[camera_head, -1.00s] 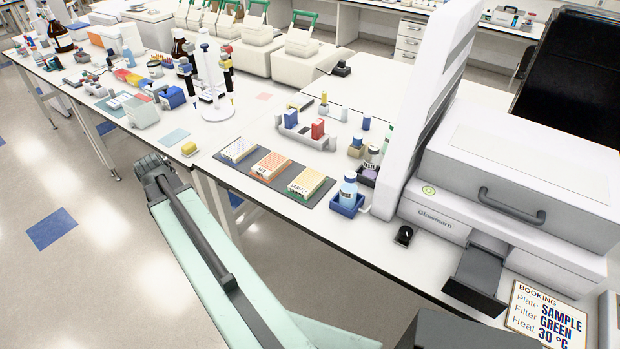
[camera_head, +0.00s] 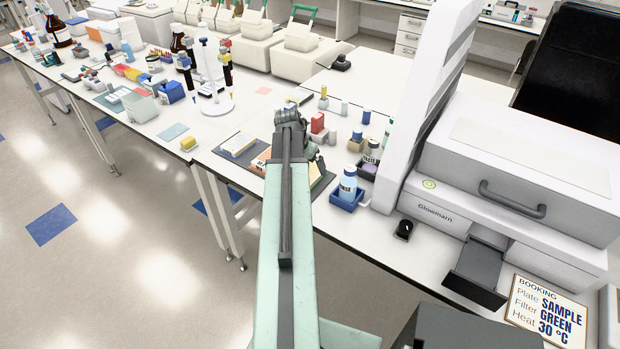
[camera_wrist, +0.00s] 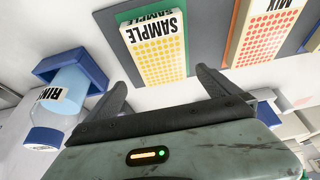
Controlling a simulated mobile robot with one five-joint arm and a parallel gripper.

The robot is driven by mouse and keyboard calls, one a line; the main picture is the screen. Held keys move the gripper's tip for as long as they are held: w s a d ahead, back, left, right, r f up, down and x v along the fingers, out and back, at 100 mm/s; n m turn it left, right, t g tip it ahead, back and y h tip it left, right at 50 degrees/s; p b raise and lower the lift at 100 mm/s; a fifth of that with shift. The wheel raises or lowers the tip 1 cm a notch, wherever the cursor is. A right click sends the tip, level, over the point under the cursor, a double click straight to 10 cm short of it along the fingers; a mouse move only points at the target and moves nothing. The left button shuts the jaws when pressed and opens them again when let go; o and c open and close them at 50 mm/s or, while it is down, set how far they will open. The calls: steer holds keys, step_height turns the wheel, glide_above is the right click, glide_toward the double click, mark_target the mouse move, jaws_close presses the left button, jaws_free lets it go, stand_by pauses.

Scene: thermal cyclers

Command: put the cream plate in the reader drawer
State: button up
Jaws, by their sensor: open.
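The SAMPLE plate (camera_wrist: 160,48), cream-topped with yellow wells and a green side, lies on the dark mat (camera_wrist: 205,30) in the wrist view. In the head view my arm mostly covers it. My gripper (camera_wrist: 155,78) is open and empty, its two fingers apart on the near side of this plate, one toward each side. The MIX plate (camera_wrist: 265,35), with orange wells, lies to its right. A third, pale plate (camera_head: 238,144) is at the mat's left end in the head view. The dark reader drawer (camera_head: 474,270) stands pulled out and looks empty.
A blue-capped bottle (camera_head: 347,185) sits in a blue holder (camera_head: 345,202), close to my gripper in the wrist view. The reader's tall white panel (camera_head: 425,110) rises beside it. A booking card (camera_head: 547,315) reads SAMPLE, GREEN, 30 °C. A small black knob (camera_head: 404,229) is near the drawer.

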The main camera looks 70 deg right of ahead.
mark_target(310, 171)
steer(key=b+x, duration=0.5)
steer(key=shift+w+a+f, duration=0.15)
steer(key=shift+a+f, duration=0.05)
steer(key=shift+f, duration=0.1)
steer(key=shift+r, duration=0.2)
steer(key=shift+f, duration=0.15)
steer(key=c, duration=1.6)
step_height(310, 171, up, 11)
steer(key=p, duration=1)
steer(key=shift+f, duration=0.2)
steer(key=shift+c, duration=0.2)
